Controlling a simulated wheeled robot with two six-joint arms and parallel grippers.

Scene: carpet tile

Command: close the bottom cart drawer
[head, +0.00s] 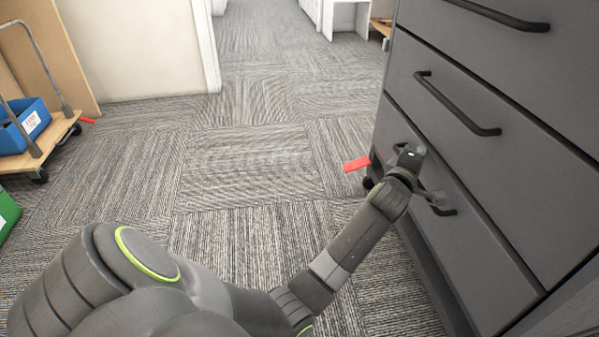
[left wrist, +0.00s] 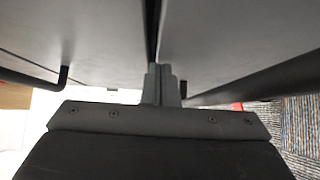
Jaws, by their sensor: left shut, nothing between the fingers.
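The grey cart (head: 560,130) stands on the right side of the head view, with drawers stacked one above another. The bottom cart drawer (head: 480,255) has a dark bar handle (head: 437,207), partly hidden behind my gripper. Its front looks about flush with the drawer above; I cannot tell whether a small gap is left. My left gripper (head: 412,153) is at the upper far part of this drawer front, beside the handle. In the left wrist view its fingers (left wrist: 162,84) are together and empty, facing the dark seam between two grey fronts. Contact is unclear. My right gripper is out of view.
The middle drawer's handle (head: 455,105) juts out just above my gripper. A red floor marker (head: 357,165) lies near the cart's far corner. A wooden trolley (head: 40,150) with a blue bin (head: 22,125) stands at the left. The carpet between is clear.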

